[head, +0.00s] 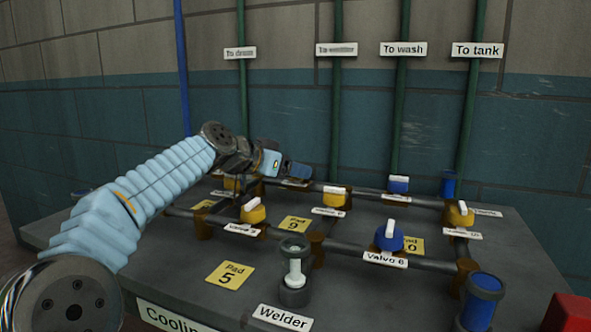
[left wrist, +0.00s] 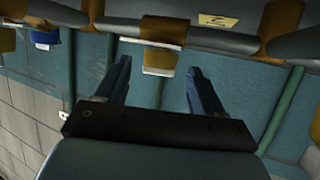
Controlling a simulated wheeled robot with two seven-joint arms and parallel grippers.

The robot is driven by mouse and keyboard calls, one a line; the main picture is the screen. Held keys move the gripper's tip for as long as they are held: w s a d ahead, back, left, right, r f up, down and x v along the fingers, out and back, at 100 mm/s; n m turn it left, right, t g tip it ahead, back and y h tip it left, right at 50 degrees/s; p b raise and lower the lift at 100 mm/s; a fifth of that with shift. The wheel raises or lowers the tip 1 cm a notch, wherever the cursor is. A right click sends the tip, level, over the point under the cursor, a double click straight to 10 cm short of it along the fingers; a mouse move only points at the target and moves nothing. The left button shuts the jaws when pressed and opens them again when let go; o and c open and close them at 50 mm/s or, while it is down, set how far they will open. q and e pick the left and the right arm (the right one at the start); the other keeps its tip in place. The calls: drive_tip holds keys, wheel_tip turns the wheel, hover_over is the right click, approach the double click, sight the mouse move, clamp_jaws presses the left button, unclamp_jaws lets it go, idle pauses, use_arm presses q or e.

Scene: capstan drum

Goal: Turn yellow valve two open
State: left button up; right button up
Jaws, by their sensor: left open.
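Several yellow valves with white handles sit on the pipework in the head view: one at front left (head: 253,211), one in the middle (head: 335,197) and one at right (head: 461,214). The label under the front-left one (head: 242,229) is too small to read surely. My left gripper (head: 296,169) reaches over the back of the pipework. In the left wrist view my left gripper (left wrist: 159,64) is open, with its two dark blue fingers apart. A yellow valve (left wrist: 160,58) with a pale end shows between the fingertips; no contact is visible. I cannot tell which number it bears.
A blue valve (head: 389,236) labelled Valve 6 stands at front right, near a glass-topped fitting (head: 295,270) and a blue cylinder (head: 480,300). Green pipes (head: 403,110) rise along the wall behind. Yellow pad plates (head: 230,274) lie on the grey bench (head: 190,285).

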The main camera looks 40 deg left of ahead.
use_arm(q)
drive_tip(key=shift+x, duration=1.2)
drive_tip(key=c, duration=1)
drive_tip(key=n+y+p, duration=0.1)
drive_tip(key=p, duration=0.1)
drive_tip(key=n+y+p, duration=0.1)
drive_tip(key=y+p, duration=0.1)
drive_tip(key=shift+s+r+n, duration=0.1)
drive_tip(key=shift+r+n, duration=0.1)
drive_tip(key=shift+n, duration=0.2)
drive_tip(key=shift+f+y, duration=0.15)
drive_tip(key=shift+y, duration=0.35)
drive_tip(key=shift+d+f+n, duration=0.1)
drive_tip(key=shift+f+n, duration=0.1)
drive_tip(key=shift+n, duration=0.3)
drive_tip(key=shift+d+n+g+y, duration=0.15)
drive_tip(key=shift+n+g+y, duration=0.2)
drive_tip(key=shift+y, duration=0.35)
drive_tip(key=shift+r, duration=0.1)
